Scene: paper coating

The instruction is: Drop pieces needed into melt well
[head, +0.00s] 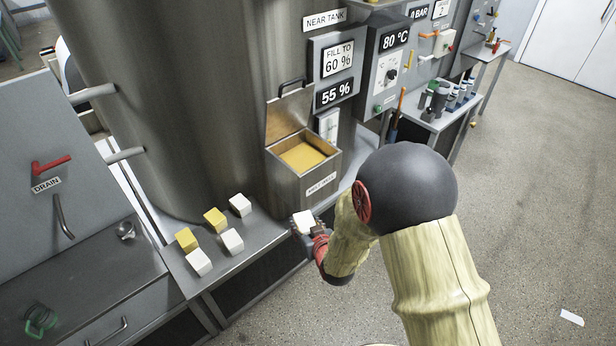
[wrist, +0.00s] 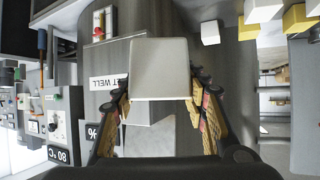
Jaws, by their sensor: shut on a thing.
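My gripper (head: 309,229) is shut on a white block (head: 303,220), just below and in front of the melt well (head: 315,186). In the wrist view the white block (wrist: 158,68) sits between the two fingers. The melt well is a metal box on the near tank with its lid (head: 289,114) raised and a yellow mass (head: 302,156) inside. Several blocks sit on the ledge to the left: yellow blocks (head: 187,239) (head: 215,219) and white blocks (head: 240,205) (head: 231,241) (head: 198,262). The held block is outside the well.
A sign (head: 338,58) reads FILL TO 60 %, and a display (head: 334,92) reads 55 %. A panel (head: 394,40) shows 80 °C. The near tank (head: 200,110) stands behind the ledge. A side table (head: 445,115) with small containers is at the right. Open floor lies at the right.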

